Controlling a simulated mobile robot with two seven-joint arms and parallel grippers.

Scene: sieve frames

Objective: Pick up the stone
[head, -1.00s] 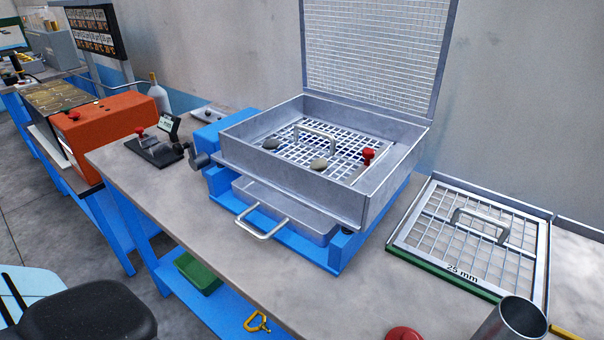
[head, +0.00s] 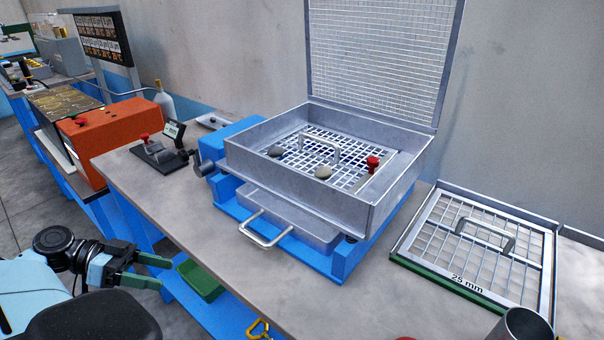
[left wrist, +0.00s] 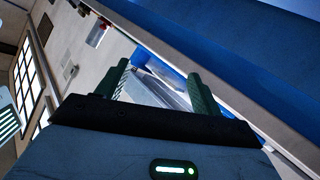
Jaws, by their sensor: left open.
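Two small stones lie on the white mesh inside the grey metal sieve box (head: 300,190). A darker grey stone (head: 276,151) is at the left, and a tan-grey stone (head: 323,172) is nearer the middle front. My left gripper (head: 165,272) is open and empty, low at the left, in front of the bench and well below and left of the box. Its two dark green fingers (left wrist: 160,88) stand apart in the left wrist view, with nothing between them. No stone can be made out in the left wrist view. My right gripper is not in view.
A mesh lid (head: 380,60) stands raised behind the box. A metal handle (head: 320,143) and a red knob (head: 373,162) rise inside it. A drawer handle (head: 264,229) juts out in front. A 25 mm screen (head: 480,250) lies at right. A green bin (head: 200,282) sits below the bench.

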